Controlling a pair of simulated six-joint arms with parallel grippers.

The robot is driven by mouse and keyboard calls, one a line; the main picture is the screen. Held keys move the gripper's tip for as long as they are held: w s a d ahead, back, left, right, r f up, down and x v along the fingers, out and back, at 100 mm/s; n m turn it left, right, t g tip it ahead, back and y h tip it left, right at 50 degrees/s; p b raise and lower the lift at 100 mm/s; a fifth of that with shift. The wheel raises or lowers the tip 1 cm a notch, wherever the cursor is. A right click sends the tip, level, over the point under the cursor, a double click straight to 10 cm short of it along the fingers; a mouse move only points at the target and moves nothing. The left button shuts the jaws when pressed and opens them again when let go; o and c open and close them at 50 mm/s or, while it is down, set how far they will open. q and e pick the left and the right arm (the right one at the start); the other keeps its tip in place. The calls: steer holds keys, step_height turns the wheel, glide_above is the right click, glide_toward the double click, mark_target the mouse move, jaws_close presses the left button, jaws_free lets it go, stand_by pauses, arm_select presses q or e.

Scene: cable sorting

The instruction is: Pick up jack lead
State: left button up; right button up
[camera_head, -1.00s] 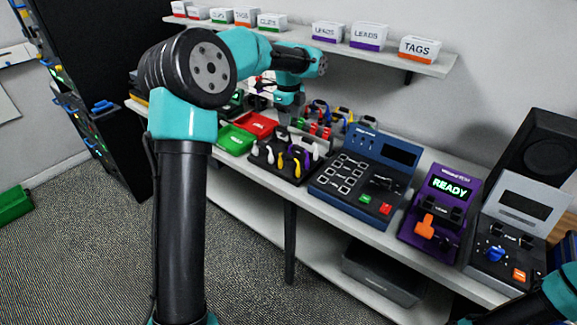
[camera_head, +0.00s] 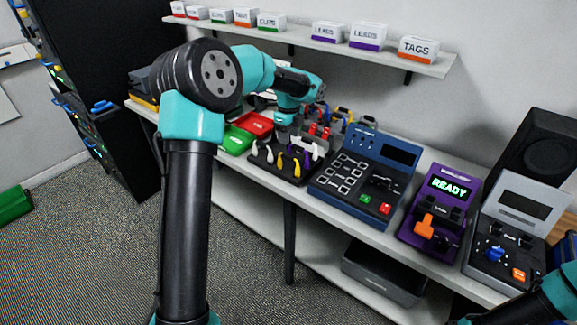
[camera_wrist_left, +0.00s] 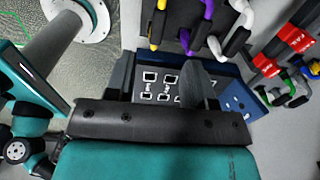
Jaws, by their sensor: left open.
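Several leads stand on a dark rack (camera_head: 272,173) in the head view, among them white ones (camera_head: 254,148), yellow ones (camera_head: 280,160) and a purple one (camera_head: 293,151). I cannot tell which is the jack lead. The left wrist view shows a yellow lead (camera_wrist_left: 161,6), a purple one (camera_wrist_left: 208,10) and a white one (camera_wrist_left: 241,6) at its top, beyond the fingers. My left gripper (camera_head: 287,130) is above the back of the rack; its tips are hard to make out there. In the left wrist view my left gripper (camera_wrist_left: 157,80) is open, with nothing seen held.
A blue tester (camera_head: 345,188) stands right of the rack, then a purple unit (camera_head: 425,243) reading READY and a grey unit (camera_head: 512,262). Green (camera_head: 236,141) and red (camera_head: 257,122) trays lie left of the rack. A shelf (camera_head: 300,43) with labelled boxes hangs above.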

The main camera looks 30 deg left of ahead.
mark_target(289, 154)
arm_select(q)
steer(key=shift+f, duration=2.25)
steer(key=shift+s+f, duration=0.15)
steer(key=shift+f, duration=2.45)
jaws_close()
